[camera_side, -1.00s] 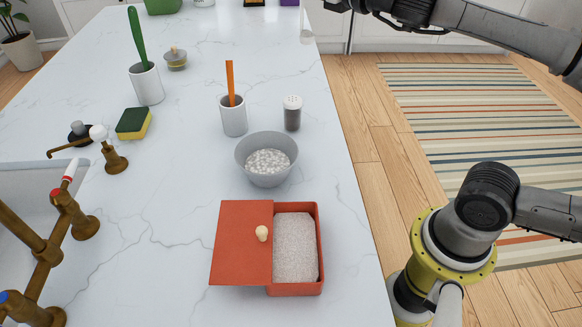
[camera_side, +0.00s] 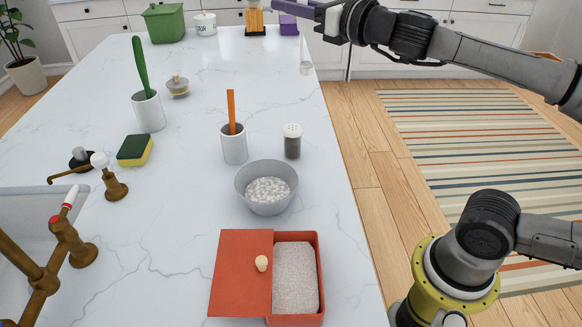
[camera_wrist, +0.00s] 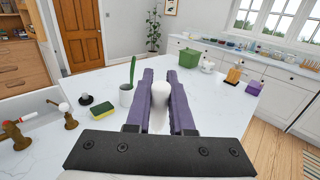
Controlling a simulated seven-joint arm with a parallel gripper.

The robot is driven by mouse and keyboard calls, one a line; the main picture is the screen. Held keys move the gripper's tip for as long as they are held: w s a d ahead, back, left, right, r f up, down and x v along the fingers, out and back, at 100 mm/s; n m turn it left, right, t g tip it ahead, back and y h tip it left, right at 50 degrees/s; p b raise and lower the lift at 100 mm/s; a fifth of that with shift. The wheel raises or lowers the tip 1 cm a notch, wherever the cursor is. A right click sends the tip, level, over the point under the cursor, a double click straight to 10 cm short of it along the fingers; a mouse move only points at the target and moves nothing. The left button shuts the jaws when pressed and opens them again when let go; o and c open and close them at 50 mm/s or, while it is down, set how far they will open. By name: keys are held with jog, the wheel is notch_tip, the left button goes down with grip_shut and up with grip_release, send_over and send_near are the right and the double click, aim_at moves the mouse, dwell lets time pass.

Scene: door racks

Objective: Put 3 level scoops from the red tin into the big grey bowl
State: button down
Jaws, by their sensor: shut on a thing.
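The red tin (camera_side: 322,285) stands at the front of the counter, its lid (camera_side: 238,272) with a pale knob drawn to the left. The open right part shows pale grey grainy stuff. The grey bowl (camera_side: 243,190) stands just behind the tin and holds whitish grainy stuff. My gripper (camera_side: 285,7) is high at the top of the side view, well above and away from both. It is shut on a pale scoop (camera_side: 306,55) that hangs down. In the wrist view the scoop (camera_wrist: 159,95) shows white between the purple fingers; whether it holds anything cannot be told.
Behind the bowl stand a white cup (camera_side: 235,150) with an orange handle and a shaker (camera_side: 292,142). A cup (camera_side: 148,112) with a green utensil, a sponge (camera_side: 135,150) and a sink with taps are at left. The counter's right edge is clear.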

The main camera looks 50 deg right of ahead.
jog(key=shift+w+d, duration=0.85)
jog(key=shift+d, duration=0.15)
jog(key=shift+s+a, duration=0.85)
jog(key=shift+a, duration=0.15)
jog(key=shift+d, duration=0.1)
jog(key=shift+w+d, duration=0.85)
jog(key=shift+d, duration=0.05)
jog(key=shift+r, duration=0.1)
